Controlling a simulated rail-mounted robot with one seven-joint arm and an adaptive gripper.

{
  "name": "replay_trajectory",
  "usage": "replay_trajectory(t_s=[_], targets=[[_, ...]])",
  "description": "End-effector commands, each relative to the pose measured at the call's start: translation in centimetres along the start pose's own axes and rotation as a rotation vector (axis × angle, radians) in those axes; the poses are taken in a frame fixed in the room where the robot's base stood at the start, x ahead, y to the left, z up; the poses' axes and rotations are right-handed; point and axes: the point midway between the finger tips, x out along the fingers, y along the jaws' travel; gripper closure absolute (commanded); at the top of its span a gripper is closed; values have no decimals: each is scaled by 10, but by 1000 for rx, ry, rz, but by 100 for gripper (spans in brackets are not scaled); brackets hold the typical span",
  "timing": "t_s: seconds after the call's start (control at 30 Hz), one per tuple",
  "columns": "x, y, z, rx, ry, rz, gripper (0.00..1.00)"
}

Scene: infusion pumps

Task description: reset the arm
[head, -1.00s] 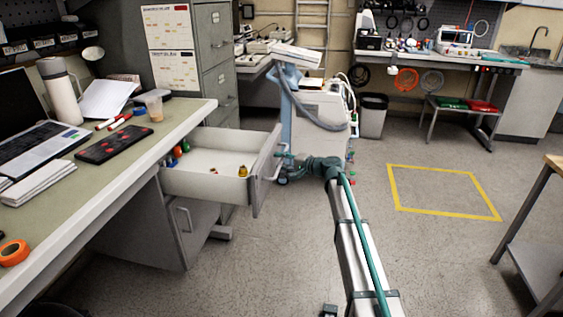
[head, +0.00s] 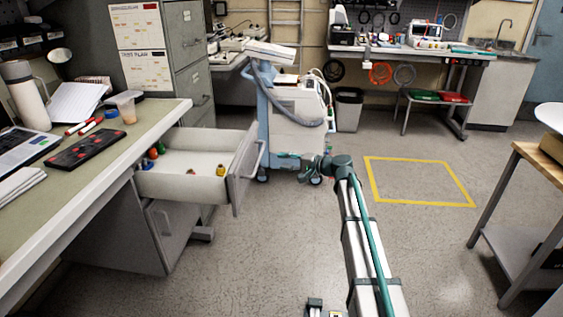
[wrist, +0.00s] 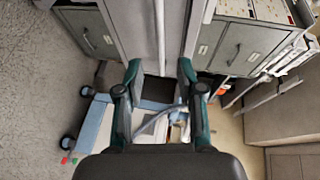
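My gripper (wrist: 158,75) is open in the wrist view, its two green-and-black fingers well apart with nothing held between them. In the head view my gripper (head: 290,157) is small, at the far end of my outstretched arm, just right of the open drawer's front. The drawer (head: 190,187) is pulled out from under the workbench and holds several small coloured items. In the head view a gap shows between my gripper and the drawer handle (head: 257,160); their true distance is hard to tell.
A white-and-blue wheeled cart (head: 296,115) stands behind my gripper. The workbench (head: 140,125) runs along the left, with a laptop (head: 25,147) on it. A wood-topped table (head: 545,162) stands at the right. The floor around the yellow square (head: 420,203) is clear.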

Motion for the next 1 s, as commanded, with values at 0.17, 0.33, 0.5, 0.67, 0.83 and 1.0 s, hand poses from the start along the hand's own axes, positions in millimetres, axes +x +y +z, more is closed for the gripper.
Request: replay_trajectory(t_s=[0.17,0.33,0.5,0.67,0.83,1.0], targets=[[0,0,0,0,0,0,62],[0,6,5,-16,-24,25,62],[-14,54,41,-80,-93,193,62],[-35,145,92,-90,-182,396,62],[-68,241,152,-71,-288,600,62],[-112,327,220,-36,-406,793,62]])
